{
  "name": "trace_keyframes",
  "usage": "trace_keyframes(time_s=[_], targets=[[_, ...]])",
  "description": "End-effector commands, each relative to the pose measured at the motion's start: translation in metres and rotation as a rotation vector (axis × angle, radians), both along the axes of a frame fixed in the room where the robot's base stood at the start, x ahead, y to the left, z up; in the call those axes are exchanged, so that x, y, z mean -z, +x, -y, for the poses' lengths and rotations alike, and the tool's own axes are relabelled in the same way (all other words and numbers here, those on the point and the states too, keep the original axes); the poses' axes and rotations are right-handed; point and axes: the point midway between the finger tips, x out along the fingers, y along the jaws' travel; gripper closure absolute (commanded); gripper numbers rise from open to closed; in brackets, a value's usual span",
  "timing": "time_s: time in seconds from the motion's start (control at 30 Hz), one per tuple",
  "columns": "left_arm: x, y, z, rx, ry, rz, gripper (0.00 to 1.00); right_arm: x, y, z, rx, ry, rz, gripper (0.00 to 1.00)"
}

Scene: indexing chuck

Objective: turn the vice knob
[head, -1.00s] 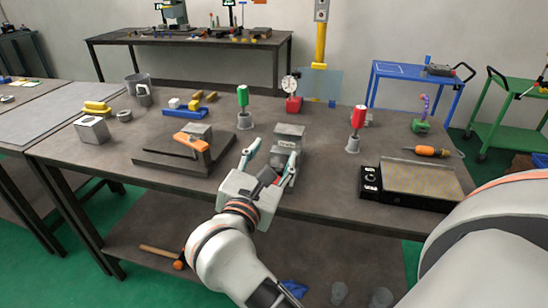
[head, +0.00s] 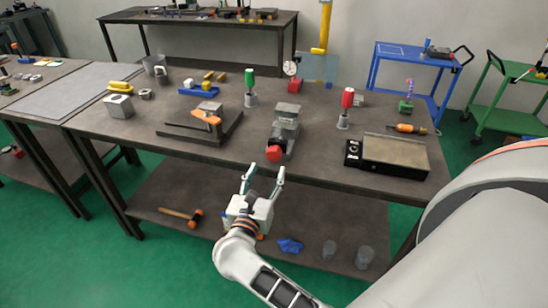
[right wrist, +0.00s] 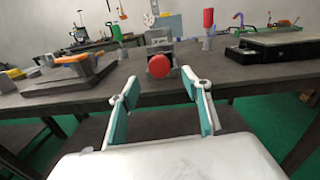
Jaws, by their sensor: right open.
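The grey vice (head: 284,128) stands on the workbench near its front edge. Its round red knob (head: 273,153) faces the front; in the right wrist view the knob (right wrist: 159,66) shows as a red disc in front of the grey vice body (right wrist: 160,47). My right gripper (head: 262,173) is open and empty, in front of the bench edge and just below the knob in the head view. In the right wrist view its two teal-padded fingers (right wrist: 160,95) are spread, with the knob beyond and above the gap, apart from them. My left gripper is not in view.
On the bench (head: 330,160) are a dark fixture with an orange handle (head: 207,118) to the left, a green-handled tool (head: 250,87), a red-handled tool (head: 345,106), and a black-framed plate (head: 390,157) to the right. A hammer (head: 183,216) lies on the lower shelf.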

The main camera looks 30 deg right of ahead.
Motion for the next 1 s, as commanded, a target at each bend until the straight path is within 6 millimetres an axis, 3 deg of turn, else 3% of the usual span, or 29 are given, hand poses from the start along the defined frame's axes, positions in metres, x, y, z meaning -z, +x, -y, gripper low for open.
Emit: trace_keyframes(time_s=[0.5,0.9,1.0], targets=[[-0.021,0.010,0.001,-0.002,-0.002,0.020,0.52,-0.001,0.046,0.050,0.001,-0.003,0.000,0.52],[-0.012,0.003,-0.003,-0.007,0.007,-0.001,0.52,0.000,0.051,0.056,0.000,0.000,0.000,0.52],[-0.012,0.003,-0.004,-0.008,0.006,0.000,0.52,0.000,0.051,0.056,0.000,0.000,0.000,0.75]])
